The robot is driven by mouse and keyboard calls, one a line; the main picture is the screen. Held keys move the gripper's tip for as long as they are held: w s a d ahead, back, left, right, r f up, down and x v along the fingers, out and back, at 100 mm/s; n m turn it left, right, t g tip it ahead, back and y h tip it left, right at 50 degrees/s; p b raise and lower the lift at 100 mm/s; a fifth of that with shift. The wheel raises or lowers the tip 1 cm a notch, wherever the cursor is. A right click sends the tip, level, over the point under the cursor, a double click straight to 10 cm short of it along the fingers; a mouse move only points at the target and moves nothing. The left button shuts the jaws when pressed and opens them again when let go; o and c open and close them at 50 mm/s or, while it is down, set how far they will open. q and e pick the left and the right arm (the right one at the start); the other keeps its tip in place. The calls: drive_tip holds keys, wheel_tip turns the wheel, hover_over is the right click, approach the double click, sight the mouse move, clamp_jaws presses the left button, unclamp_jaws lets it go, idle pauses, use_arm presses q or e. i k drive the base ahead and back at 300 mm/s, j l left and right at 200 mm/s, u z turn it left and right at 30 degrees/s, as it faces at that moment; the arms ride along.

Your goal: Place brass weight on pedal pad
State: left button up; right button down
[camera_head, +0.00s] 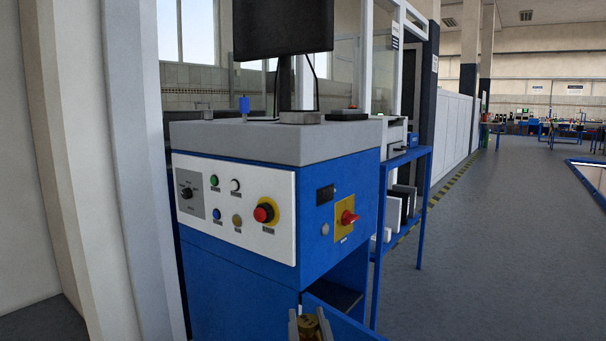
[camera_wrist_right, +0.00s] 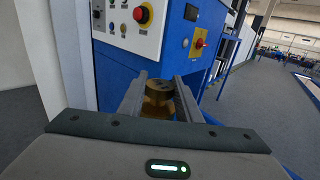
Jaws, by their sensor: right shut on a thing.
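The brass weight (camera_head: 309,323) shows at the bottom edge of the head view, between the fingers of my right gripper (camera_head: 310,317). In the right wrist view the brass weight (camera_wrist_right: 157,97) is a round, stepped golden piece with a darker top. The two grey fingers of my right gripper (camera_wrist_right: 159,80) are shut on it, one on each side. It is held in front of the blue cabinet. The pedal pad cannot be made out in either view. My left gripper is not in view.
A blue cabinet (camera_head: 240,280) with a white control panel (camera_head: 235,207), knobs and a red button stands ahead. Grey floor (camera_head: 500,260) is free at right.

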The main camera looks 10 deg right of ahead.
sight(300, 117)
drive_tip(key=i+j+z, duration=0.2)
drive_tip(key=j, duration=0.35)
drive_tip(key=i+j+z, duration=0.25)
drive_tip(key=j, duration=0.3)
drive_tip(key=j+z, duration=0.2)
drive_tip(key=j, duration=0.35)
drive_tip(key=i+j+z, duration=0.1)
drive_tip(key=j+z, duration=0.15)
drive_tip(key=j, duration=0.35)
